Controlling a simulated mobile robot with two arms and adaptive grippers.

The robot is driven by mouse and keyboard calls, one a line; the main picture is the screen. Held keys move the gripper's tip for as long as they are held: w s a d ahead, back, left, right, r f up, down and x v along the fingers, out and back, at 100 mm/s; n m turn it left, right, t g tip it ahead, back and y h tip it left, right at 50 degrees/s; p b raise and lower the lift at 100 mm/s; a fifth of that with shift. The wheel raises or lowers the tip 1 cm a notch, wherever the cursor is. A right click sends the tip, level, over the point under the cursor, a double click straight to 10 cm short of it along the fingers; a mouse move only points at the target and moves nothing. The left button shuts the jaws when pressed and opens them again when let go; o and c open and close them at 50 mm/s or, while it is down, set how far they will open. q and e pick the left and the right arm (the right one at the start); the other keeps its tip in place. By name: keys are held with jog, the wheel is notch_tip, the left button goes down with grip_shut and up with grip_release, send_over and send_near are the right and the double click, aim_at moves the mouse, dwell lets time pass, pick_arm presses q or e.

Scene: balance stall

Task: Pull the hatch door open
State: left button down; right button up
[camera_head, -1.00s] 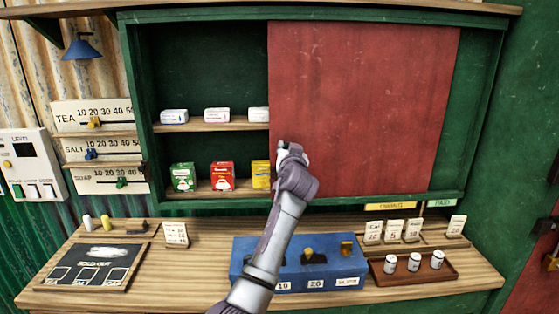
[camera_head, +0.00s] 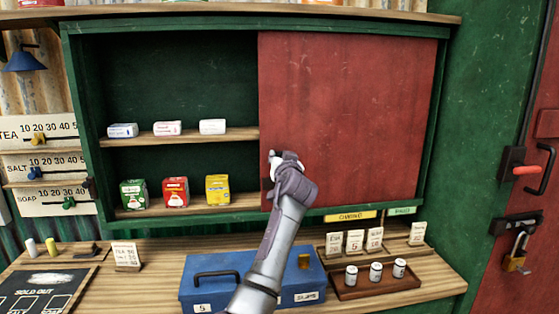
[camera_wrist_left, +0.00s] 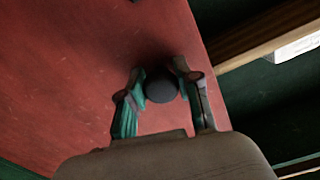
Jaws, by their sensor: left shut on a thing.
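The hatch door (camera_head: 350,115) is a flat red panel in a green frame (camera_head: 75,140). It covers the right part of the opening, and its right edge is near the frame's right side. My left gripper (camera_head: 280,158) is at the door's lower left edge. In the left wrist view the door (camera_wrist_left: 70,70) shows as red board, and my left gripper (camera_wrist_left: 161,80) is shut on a round dark knob (camera_wrist_left: 161,87) on it. The knob is hidden behind the gripper in the head view. My right gripper is not in view.
The uncovered left part has shelves (camera_head: 175,138) with white packets and a green, red and yellow box (camera_head: 218,190). Below my arm, the counter (camera_head: 150,285) holds a blue cash box (camera_head: 205,262) and a brown tray (camera_head: 350,292). A padlocked red door (camera_head: 520,200) is at right.

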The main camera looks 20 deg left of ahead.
pick_arm(q)
jog(key=c, duration=1.1)
grip_release()
jog(key=o, duration=0.3)
jog(key=shift+o, duration=0.2)
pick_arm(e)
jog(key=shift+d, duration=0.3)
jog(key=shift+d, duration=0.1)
pick_arm(q)
jog(key=v, duration=1.2)
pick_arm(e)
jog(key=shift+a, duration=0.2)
